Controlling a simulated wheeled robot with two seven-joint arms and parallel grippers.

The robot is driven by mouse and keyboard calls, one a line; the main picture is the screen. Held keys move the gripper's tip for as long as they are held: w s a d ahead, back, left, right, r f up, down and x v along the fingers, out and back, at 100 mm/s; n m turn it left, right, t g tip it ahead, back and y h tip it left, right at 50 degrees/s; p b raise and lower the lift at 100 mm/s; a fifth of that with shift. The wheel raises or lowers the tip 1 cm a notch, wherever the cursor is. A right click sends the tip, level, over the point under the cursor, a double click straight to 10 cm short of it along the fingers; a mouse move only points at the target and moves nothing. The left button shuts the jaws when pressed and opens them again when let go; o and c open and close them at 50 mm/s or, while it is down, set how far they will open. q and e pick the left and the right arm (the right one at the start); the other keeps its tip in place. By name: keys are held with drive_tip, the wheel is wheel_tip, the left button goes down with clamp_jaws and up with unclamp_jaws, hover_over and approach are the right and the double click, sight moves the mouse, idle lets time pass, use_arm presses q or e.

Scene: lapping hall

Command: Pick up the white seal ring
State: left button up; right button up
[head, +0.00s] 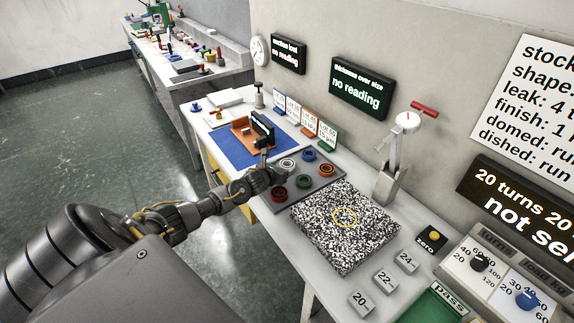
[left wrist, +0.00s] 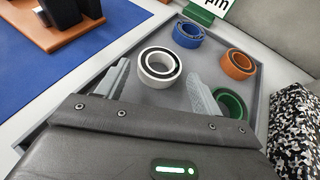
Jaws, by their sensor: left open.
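The white seal ring (head: 287,167) lies on a grey tray (head: 328,190), partly behind my left gripper in the head view. In the left wrist view the white ring (left wrist: 161,80) shows whole, with a dark inner band. My left gripper (head: 277,172) is at the tray's left part. In the left wrist view its two fingers (left wrist: 160,90) stand wide apart, one on each side of the ring's near part, with nothing between them gripped. I cannot tell how high they are above the tray. My right gripper is not in view.
On the tray are also a blue ring (left wrist: 188,35), an orange ring (left wrist: 238,64), a green ring (left wrist: 231,103) and a red ring (head: 279,195). A speckled plate (head: 345,240) stands right of the tray. A blue mat (head: 232,150) with an orange fixture lies left.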

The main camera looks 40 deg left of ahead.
sight(289, 163)
use_arm(q)
drive_tip(key=shift+x, duration=1.5)
drive_tip(key=shift+c, duration=0.2)
drive_tip(key=c, duration=0.7)
drive_tip(key=shift+r, duration=0.15)
drive_tip(key=shift+c, duration=0.3)
drive_tip(key=shift+r+b, duration=0.3)
drive_tip(key=shift+r, duration=0.25)
drive_tip(key=s+r+b, duration=0.3)
drive_tip(key=s+r, duration=0.8)
drive_tip(key=s, duration=0.3)
drive_tip(key=shift+r, duration=0.35)
